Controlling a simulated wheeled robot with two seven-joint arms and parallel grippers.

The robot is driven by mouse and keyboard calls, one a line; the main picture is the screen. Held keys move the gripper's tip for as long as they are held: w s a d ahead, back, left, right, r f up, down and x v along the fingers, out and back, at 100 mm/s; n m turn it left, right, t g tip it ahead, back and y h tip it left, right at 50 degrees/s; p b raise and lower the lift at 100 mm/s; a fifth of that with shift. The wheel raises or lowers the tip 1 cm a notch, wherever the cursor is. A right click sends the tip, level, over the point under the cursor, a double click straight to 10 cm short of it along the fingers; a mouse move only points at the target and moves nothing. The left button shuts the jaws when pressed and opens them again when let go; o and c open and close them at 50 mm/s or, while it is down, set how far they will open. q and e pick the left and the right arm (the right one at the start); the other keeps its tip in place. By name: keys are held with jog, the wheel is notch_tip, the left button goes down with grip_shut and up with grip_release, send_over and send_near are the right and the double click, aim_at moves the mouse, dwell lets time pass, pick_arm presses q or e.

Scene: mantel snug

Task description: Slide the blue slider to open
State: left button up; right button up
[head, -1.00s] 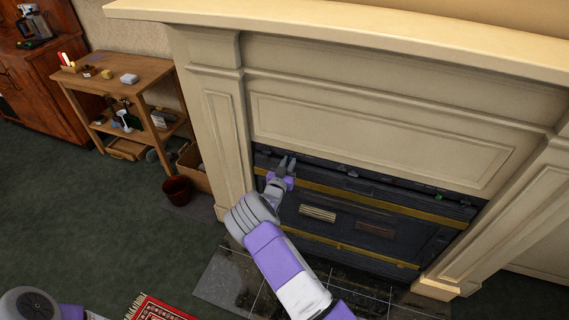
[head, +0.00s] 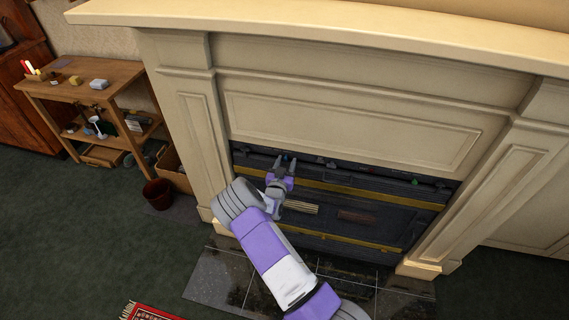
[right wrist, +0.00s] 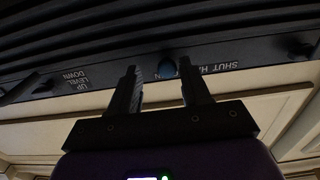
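My left gripper is out of view.
A green knob (head: 414,182) sits farther right on the strip. Dark levers (right wrist: 45,86) flank the blue slider. The mantel shelf (head: 330,38) juts out above. A bin (head: 157,193) and a wooden side table (head: 85,90) stand at left.

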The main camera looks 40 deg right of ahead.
jog(key=shift+w+a, duration=0.1)
jog(key=shift+a, duration=0.2)
jog(key=p+v, duration=0.1)
jog(key=v, duration=0.6)
jog(key=shift+s+p, duration=0.25)
jog(key=shift+p, duration=0.15)
